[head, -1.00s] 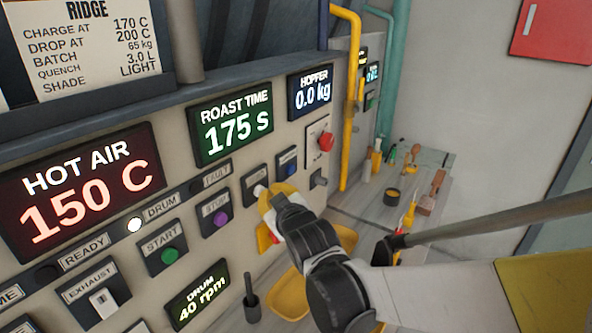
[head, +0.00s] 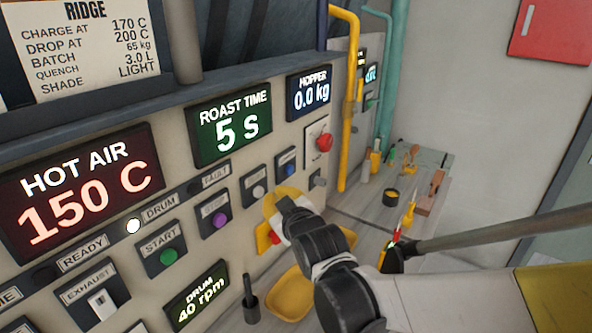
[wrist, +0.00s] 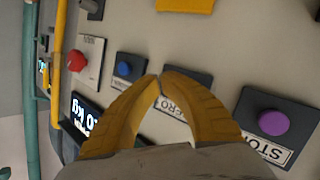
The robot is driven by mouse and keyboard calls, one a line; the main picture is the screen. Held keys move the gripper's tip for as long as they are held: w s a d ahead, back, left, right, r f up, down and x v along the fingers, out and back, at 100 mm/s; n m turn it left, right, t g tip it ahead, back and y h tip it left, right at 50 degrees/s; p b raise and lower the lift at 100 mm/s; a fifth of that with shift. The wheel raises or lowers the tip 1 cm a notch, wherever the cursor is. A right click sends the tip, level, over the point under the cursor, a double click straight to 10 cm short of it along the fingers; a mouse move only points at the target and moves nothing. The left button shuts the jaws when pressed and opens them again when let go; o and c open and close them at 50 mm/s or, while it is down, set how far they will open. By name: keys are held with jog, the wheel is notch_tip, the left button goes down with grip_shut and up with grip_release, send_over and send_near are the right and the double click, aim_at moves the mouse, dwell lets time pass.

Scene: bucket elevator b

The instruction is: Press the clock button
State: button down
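No button in view is plainly labelled clock. A pale grey button (head: 258,191) on a dark plate sits below the ROAST TIME display (head: 230,124), which reads 5 S. Its label is hard to read in the head view. My gripper (head: 272,199) is just to the right of this button and appears a little off the panel. In the wrist view, the two yellow fingers of my gripper (wrist: 157,78) meet at the tips with nothing between them. They cover most of the plate (wrist: 190,77) behind them, and the button there is hidden.
Nearby are a blue button (head: 290,168), a purple STOP button (head: 220,219), a green START button (head: 169,256) and a red knob (head: 326,141). A yellow pipe (head: 349,110) runs down the panel's right end. A yellow tray (head: 290,297) lies below my gripper.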

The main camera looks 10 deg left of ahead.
jog(key=s+d, duration=0.2)
jog(key=d, duration=0.3)
jog(key=shift+s+d, duration=0.15)
jog(key=shift+d, duration=0.15)
dwell(0.4)
jog(key=s+d+f+m+g+h+b, duration=0.1)
jog(key=s+d+f+m+h, duration=0.2)
jog(key=d, duration=0.7)
jog(key=s+d+f+m+g+h+b, duration=0.1)
jog(key=s+d+m+h+b, duration=0.3)
jog(key=d, duration=0.6)
jog(key=s+d+f+m+g+h, duration=0.1)
jog(key=s+d+f+m+g, duration=0.2)
jog(key=s+d, duration=0.8)
notch_tip(320, 180, down, 3)
jog(key=shift+s+r+m+g+p, duration=0.2)
jog(key=shift+s+m+g+p, duration=0.2)
jog(key=shift+s+m, duration=0.55)
